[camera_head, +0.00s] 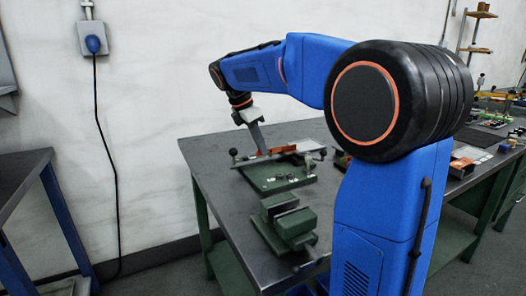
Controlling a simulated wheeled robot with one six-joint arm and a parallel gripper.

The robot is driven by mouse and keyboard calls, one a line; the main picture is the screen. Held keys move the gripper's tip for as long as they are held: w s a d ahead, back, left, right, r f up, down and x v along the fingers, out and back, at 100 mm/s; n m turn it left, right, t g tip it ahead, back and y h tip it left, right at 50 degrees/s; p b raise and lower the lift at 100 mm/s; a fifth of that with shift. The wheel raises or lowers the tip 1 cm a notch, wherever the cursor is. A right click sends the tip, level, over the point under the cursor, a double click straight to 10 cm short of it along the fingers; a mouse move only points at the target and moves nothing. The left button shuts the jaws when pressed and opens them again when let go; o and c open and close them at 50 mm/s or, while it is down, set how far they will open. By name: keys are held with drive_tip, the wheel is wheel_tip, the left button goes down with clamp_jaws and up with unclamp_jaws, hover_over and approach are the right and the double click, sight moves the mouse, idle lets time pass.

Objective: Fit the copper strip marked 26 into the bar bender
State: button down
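The bar bender (262,180) stands on the dark workbench, with a green base, a pale metal bar across it and a black-knobbed handle at its left. An orange-copper strip (286,149) lies along the top of it; its number is too small to read. My gripper (263,151) points down from the wrist at the strip's left end, over the bender. Its fingertips are small and close to the strip. I cannot tell whether they touch it, or whether they are open or shut.
A green vise (290,222) stands on the bench in front of the bender. The workbench (215,150) is bare at its left. Small parts and trays (470,153) lie at the far right, partly behind my arm. Another table (20,178) stands at the left edge.

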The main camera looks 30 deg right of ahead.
wheel_tip(320, 180, up, 8)
drive_tip(key=shift+n, duration=0.3)
drive_tip(key=shift+f, duration=3.25)
drive_tip(key=shift+s+f, duration=0.1)
drive_tip(key=shift+f, duration=1.3)
drive_tip(key=c, duration=2.4)
unclamp_jaws()
drive_tip(key=shift+o, duration=0.2)
drive_tip(key=shift+r, duration=0.15)
drive_tip(key=shift+r, duration=1.35)
drive_tip(key=shift+o, duration=0.3)
drive_tip(key=o, duration=0.5)
